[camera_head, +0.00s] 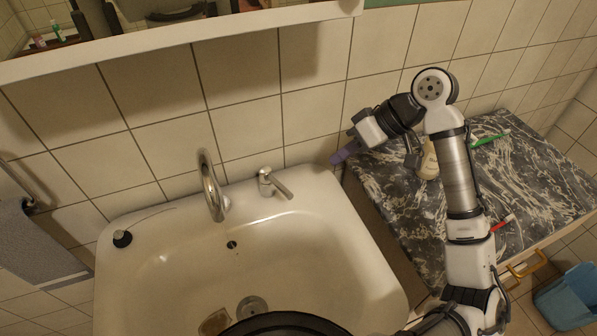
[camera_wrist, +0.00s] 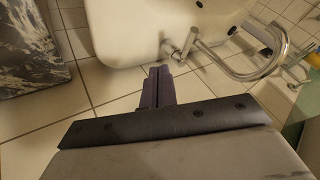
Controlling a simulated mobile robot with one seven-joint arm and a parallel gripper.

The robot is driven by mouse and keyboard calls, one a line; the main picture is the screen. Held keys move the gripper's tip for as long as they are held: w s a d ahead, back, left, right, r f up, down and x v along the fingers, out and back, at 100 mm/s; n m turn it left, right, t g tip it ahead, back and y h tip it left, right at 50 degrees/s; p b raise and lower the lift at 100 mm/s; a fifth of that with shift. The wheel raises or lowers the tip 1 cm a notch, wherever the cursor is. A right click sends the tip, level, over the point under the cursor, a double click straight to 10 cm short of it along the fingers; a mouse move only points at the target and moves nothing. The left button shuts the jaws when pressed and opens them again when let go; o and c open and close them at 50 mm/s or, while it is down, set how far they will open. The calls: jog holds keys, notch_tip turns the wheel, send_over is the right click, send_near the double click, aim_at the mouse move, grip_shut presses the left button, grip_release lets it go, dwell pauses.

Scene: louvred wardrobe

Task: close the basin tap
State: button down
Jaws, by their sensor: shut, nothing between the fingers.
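The white basin (camera_head: 150,285) has a curved chrome spout (camera_head: 211,187) at its back edge. The tap's separate lever handle (camera_head: 274,183) stands right of the spout, its lever pointing forward and right. No water stream is clearly visible. My gripper (camera_head: 340,157) is to the right of the handle, near the tiled wall and the basin's back right corner, apart from the tap. In the wrist view its purple fingers (camera_wrist: 158,88) are together and empty. There the handle (camera_wrist: 181,47) lies just beyond and right of the fingertips, with the spout (camera_wrist: 262,70) farther right.
A dark marbled counter (camera_head: 385,185) on the right holds a pale bottle (camera_head: 429,160) close to my arm, a green brush (camera_head: 490,138) and a red item (camera_head: 503,222). A white ledge (camera_head: 200,37) overhangs the back wall. A black plug (camera_head: 122,238) lies at the basin's left rim.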

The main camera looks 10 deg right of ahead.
aim_at(277, 185)
jog(key=p+x, duration=0.2)
jog(key=x, duration=0.6)
jog(key=shift+a+f, duration=0.15)
jog(key=shift+a, duration=0.15)
jog(key=shift+s+a+r+p, duration=0.2)
jog(key=shift+s+a+p, duration=0.15)
jog(key=shift+a, duration=0.15)
jog(key=shift+s+a+r+p, duration=0.25)
jog(key=shift+s+a, duration=0.1)
jog(key=shift+a, duration=0.2)
jog(key=shift+s+a, duration=0.25)
jog(key=shift+a, duration=0.25)
jog(key=shift+a+f, duration=0.1)
